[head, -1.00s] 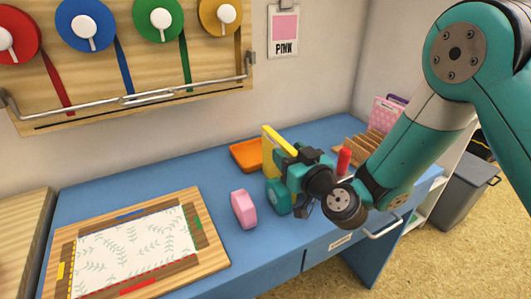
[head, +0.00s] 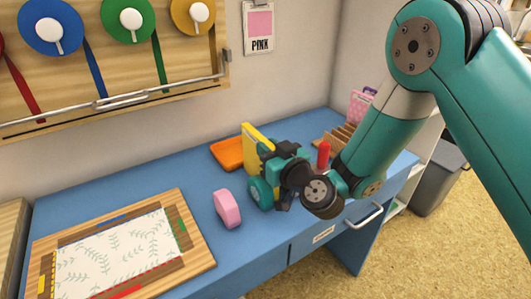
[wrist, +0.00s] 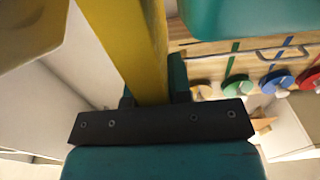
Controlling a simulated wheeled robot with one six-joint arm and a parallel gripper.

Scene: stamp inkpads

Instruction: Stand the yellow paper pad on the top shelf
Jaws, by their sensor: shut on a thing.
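The yellow paper pad (head: 250,150) is upright above the blue table, held in my gripper (head: 262,172). In the wrist view the yellow pad (wrist: 134,50) runs up from between the jaws, and my gripper (wrist: 155,95) is shut on it. The jaws hide part of the pad in the head view. I cannot tell whether its lower edge touches the table. The top shelf is not clearly visible; only part of a white shelf unit (head: 428,165) shows at the right, behind my arm.
An orange tray (head: 227,153) lies behind the pad. A pink object (head: 227,209) stands left of my gripper, and a red one (head: 323,155) to its right. A wooden rack (head: 340,137) is at the back right. A wooden board (head: 190,250) with patterned paper lies front left.

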